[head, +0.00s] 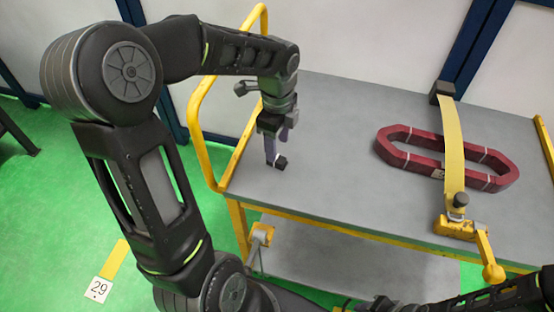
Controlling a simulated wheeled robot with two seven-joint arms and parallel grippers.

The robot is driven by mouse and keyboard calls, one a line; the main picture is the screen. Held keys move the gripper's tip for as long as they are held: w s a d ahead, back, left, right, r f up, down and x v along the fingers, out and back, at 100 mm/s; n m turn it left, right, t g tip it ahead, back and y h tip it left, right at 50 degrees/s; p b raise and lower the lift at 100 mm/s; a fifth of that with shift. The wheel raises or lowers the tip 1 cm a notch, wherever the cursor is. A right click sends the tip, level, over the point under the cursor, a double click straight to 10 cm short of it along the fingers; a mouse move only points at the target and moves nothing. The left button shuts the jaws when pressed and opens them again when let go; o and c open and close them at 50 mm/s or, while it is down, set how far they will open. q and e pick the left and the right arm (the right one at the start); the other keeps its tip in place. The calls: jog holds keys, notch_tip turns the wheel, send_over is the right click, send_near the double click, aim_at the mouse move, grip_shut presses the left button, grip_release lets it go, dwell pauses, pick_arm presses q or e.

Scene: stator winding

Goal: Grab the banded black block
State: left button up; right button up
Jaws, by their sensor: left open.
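A small black block (281,162) sits on the grey table top near its left edge. It is too small here to make out a band on it. My left gripper (276,150) points down right at the block, its fingers open. One finger is on the left side of the block; the other is partly hidden, so I cannot tell whether they touch it. My right arm comes in at the bottom right; its gripper end (378,304) is dark and cut off by the bottom edge.
A dark red coil ring (448,167) lies on the table at the right, under a yellow strap (453,140). The strap runs from a black end piece (441,90) to a yellow clamp (458,226) at the front edge. A yellow rail (197,130) rises at the table's left end. The middle is clear.

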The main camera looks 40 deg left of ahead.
aim_at(281, 162)
pick_arm(q)
notch_tip(281, 162, down, 5)
jog(key=shift+f, duration=0.1)
jog(key=shift+c, duration=0.4)
dwell(0.3)
grip_shut()
dwell(0.4)
